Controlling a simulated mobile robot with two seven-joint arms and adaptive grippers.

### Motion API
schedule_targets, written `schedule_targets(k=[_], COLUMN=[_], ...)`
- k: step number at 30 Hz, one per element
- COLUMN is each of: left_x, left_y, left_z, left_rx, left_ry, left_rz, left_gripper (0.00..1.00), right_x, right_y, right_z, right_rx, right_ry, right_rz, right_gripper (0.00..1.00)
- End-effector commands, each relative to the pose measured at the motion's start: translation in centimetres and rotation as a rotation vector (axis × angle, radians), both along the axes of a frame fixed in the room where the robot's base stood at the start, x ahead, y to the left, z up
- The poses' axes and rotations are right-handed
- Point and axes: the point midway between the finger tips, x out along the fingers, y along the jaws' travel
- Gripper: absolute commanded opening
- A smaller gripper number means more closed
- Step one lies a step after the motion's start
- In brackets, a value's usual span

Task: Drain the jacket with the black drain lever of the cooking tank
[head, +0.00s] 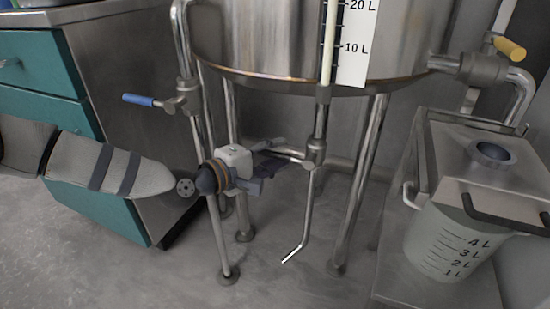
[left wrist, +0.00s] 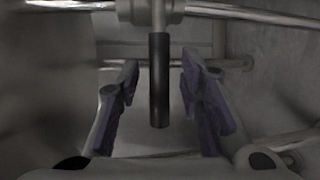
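The steel cooking tank (head: 270,35) stands on legs at the top of the head view. A drain valve (head: 315,152) with a thin bent pipe (head: 305,225) sits below it. My left gripper (head: 272,162) is beside this valve, coming from the left. In the left wrist view, the black drain lever (left wrist: 159,85) hangs from a metal stem between the two fingers of my left gripper (left wrist: 163,95). The fingers are apart, with a gap on each side of the lever. In the head view the gripper largely hides the lever. My right gripper is not in view.
A blue-handled valve (head: 138,100) is at the left and a yellow-handled valve (head: 510,48) at the upper right. A teal-drawer cabinet (head: 85,120) stands left. A graduated bucket (head: 445,240) sits on a steel stand at right. Tank legs (head: 360,170) flank the drain valve.

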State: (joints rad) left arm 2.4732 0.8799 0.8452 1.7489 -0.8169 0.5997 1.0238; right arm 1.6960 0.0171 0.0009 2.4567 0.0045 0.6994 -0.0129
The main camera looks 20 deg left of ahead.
Motion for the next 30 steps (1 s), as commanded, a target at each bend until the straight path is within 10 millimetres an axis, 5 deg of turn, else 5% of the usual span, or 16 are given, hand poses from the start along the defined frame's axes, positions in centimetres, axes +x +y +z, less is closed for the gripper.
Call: schedule_targets(k=[5,10,22,30], left_x=[0.0,0.0,0.0,-0.1], left_y=[0.0,0.0,0.0,-0.2], left_z=[0.1,0.1,0.5,2.6], left_rx=[0.000,0.000,0.023,0.172], left_ry=[-0.001,0.000,-0.003,-0.013], left_rz=[0.000,0.000,0.000,-0.001], left_gripper=[0.34,0.00,0.00,0.00], right_x=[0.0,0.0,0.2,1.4], right_y=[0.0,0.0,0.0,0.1], right_z=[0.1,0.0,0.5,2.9], right_rx=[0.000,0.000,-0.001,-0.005], right_ry=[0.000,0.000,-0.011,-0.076], right_rz=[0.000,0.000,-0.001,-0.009], right_gripper=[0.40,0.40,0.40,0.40])
